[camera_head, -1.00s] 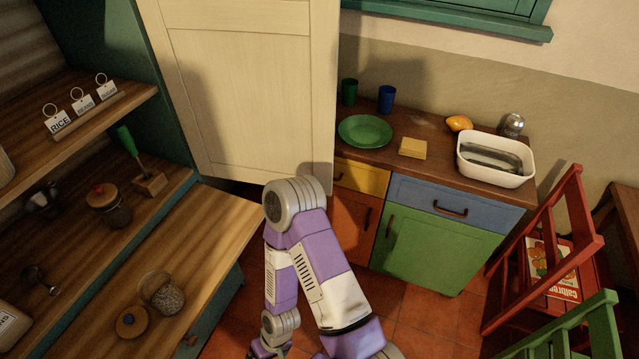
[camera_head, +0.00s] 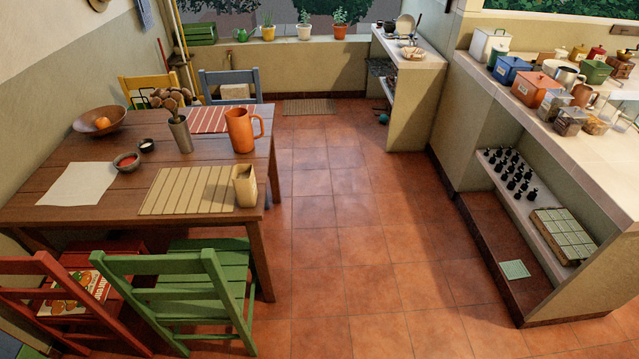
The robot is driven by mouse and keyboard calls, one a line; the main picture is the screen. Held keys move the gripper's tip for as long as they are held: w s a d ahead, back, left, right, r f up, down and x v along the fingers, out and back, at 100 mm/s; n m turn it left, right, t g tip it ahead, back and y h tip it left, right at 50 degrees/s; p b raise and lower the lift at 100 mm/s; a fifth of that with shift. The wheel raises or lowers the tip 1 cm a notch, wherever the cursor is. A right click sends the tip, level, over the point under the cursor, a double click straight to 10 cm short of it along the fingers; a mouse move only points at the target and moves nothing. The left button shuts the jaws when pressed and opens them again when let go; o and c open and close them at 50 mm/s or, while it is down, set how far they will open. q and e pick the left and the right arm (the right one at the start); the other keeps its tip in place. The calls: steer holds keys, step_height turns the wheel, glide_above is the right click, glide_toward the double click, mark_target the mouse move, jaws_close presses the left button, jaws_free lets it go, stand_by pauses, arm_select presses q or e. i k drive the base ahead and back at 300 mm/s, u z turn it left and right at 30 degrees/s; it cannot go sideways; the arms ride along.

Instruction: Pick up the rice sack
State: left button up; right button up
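No rice sack can be made out in the head view. Neither of my grippers is in view.
A wooden table (camera_head: 100,185) with an orange pitcher (camera_head: 241,130) stands at left. A green chair (camera_head: 190,280) and a red chair (camera_head: 60,300) stand before it. A counter (camera_head: 600,160) with canisters runs along the right. The tiled floor (camera_head: 350,240) between them is clear.

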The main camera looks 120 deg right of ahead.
mark_target(242, 177)
steer(key=z, duration=3.05)
